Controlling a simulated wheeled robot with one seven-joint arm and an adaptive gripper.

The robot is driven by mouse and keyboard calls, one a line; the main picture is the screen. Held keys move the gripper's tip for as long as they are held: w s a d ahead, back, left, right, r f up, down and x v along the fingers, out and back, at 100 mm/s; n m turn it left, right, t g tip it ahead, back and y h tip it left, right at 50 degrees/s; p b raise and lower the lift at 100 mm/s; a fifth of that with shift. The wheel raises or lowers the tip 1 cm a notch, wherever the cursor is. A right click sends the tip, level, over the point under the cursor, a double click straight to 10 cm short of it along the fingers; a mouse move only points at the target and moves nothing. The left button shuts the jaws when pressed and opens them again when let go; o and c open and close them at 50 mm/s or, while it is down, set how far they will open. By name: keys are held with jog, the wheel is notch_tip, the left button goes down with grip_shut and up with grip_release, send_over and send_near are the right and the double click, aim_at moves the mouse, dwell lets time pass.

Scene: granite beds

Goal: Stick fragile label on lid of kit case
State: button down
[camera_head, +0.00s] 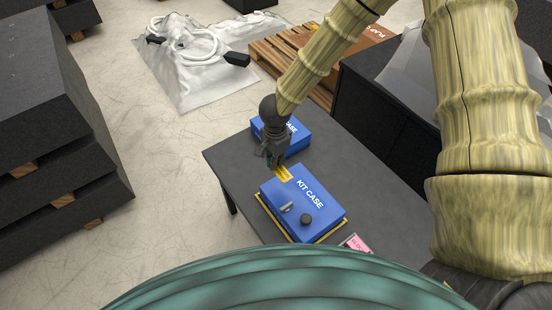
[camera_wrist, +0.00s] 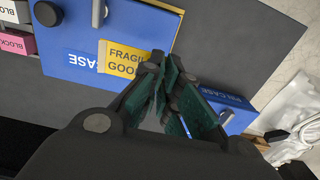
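The blue kit case (camera_head: 318,208) lies on the dark table with its lid text facing up; it shows in the wrist view (camera_wrist: 75,70) too. The yellow fragile label (camera_wrist: 118,57) is over the lid's edge beside the case lettering, partly covering it. It also shows in the head view (camera_head: 283,173) just below my fingers. My gripper (camera_wrist: 160,68) has its fingertips together at the label's edge, shut on it. In the head view my gripper (camera_head: 275,163) is at the case's upper left edge. Whether the label touches the lid is unclear.
A second blue case (camera_head: 292,139) stands behind my gripper on the dark table (camera_head: 233,162). A knob (camera_head: 306,219) and a latch sit on the kit case lid. Pink block labels (camera_wrist: 16,42) lie beside the case. A pallet (camera_head: 290,65) and dark granite blocks (camera_head: 50,120) stand around.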

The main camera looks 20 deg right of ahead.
aim_at(275, 183)
jog(key=shift+s+a+r+p, duration=0.1)
jog(key=shift+r+p, duration=0.05)
jog(key=shift+p, duration=0.55)
jog(key=shift+f+b, duration=1.55)
jog(key=shift+f, duration=3.25)
jog(key=shift+f, duration=0.45)
jog(key=c, duration=1.6)
grip_release()
jog(key=shift+o, duration=0.2)
jog(key=shift+r, duration=0.1)
notch_tip(275, 183, up, 12)
jog(key=shift+f, duration=0.1)
